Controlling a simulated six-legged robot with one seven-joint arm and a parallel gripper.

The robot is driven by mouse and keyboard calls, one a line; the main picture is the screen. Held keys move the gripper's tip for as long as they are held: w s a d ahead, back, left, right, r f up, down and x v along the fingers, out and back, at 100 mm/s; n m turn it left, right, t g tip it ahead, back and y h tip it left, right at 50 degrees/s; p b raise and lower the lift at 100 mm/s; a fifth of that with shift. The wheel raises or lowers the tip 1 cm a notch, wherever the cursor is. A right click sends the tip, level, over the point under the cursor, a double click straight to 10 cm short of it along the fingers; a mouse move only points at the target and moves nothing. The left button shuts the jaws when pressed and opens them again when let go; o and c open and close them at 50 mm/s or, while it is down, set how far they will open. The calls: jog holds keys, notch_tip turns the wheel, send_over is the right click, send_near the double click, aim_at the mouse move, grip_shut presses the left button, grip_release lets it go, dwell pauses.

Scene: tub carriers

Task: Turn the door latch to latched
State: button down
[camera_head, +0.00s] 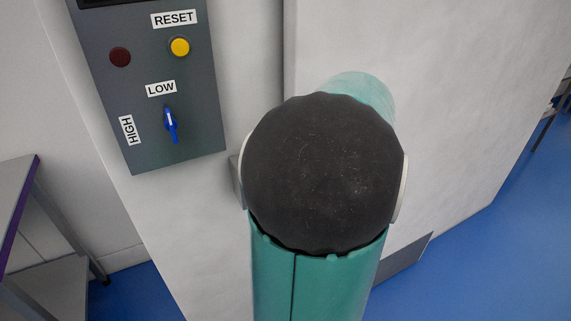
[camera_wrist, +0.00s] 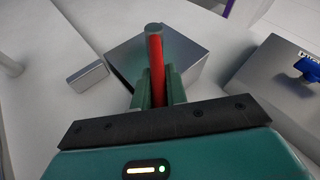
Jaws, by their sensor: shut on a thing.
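The door latch shows in the wrist view as a red handle (camera_wrist: 156,66) with a dull rounded end, in front of a grey metal plate (camera_wrist: 125,58). My gripper (camera_wrist: 156,88) has its two green fingers on either side of the red handle and is shut on it. The handle's end sticks out past the fingertips. The handle's lower part is hidden between the fingers. In the head view my arm hides the latch and my gripper. No latched or unlatched marking is visible.
A small grey block (camera_wrist: 87,76) sits left of the plate. A grey control panel (camera_head: 150,110) carries a yellow button (camera_head: 179,47), a dark red round piece (camera_head: 120,57) and a blue switch (camera_head: 170,124) between LOW and HIGH labels. A grey table (camera_head: 20,190) stands at left. Blue floor (camera_head: 500,240) is clear at right.

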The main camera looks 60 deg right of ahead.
dwell(0.3)
jog(key=c, duration=1.4)
grip_release()
jog(key=shift+w, duration=0.1)
jog(key=shift+r, duration=0.5)
jog(key=r, duration=0.2)
jog(key=shift+s+a+r, duration=0.15)
jog(key=shift+s+r, duration=0.05)
jog(key=shift+r, duration=0.15)
jog(key=s+a+r, duration=0.8)
jog(key=a+r, duration=0.1)
jog(key=a, duration=0.2)
jog(key=shift+r, duration=0.15)
